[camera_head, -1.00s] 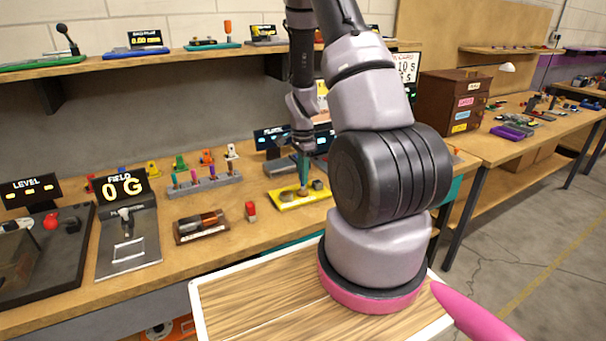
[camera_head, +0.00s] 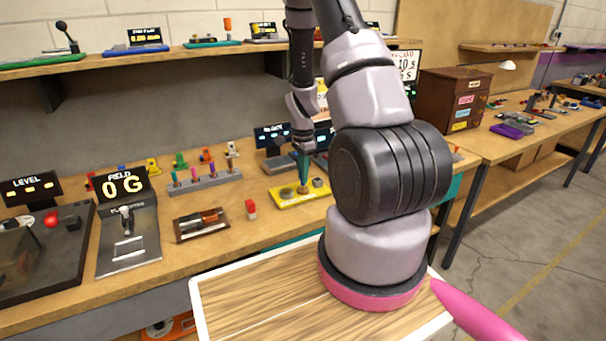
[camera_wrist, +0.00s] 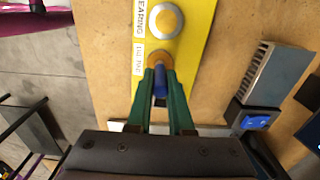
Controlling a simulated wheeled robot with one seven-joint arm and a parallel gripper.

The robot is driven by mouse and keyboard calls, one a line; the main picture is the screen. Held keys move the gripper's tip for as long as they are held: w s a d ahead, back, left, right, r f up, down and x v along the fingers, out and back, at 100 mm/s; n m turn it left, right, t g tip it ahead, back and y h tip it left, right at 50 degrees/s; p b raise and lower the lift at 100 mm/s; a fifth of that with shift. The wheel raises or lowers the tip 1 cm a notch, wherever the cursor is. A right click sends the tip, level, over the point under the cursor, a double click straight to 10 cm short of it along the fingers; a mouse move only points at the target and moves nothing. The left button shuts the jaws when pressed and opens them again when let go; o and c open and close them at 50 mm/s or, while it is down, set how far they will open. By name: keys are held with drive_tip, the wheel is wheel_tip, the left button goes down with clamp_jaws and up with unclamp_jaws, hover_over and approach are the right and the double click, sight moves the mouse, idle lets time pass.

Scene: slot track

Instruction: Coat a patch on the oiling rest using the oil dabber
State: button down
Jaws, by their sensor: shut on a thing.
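A yellow plate (camera_head: 289,201), which I take for the oiling rest, lies on the workbench. It also shows in the wrist view (camera_wrist: 196,45), with a pale round disc (camera_wrist: 165,21) and white labels, one partly reading "EARING". My gripper (camera_head: 303,178) points down over the plate. In the wrist view, its green fingers (camera_wrist: 160,88) are shut on a slim blue handle (camera_wrist: 160,78), apparently the oil dabber. The handle's far end meets an orange-brown round part at the plate. I cannot tell whether it presses on it. A small grey cylinder (camera_head: 318,183) stands at the plate's right end.
A grey rack (camera_head: 205,183) with several coloured-handled tools stands left of the plate. Small displays stand behind the plate. A grey finned block (camera_wrist: 275,75) lies to its right in the wrist view.

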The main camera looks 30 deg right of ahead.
idle(0.5)
drive_tip(key=shift+r, duration=3.5)
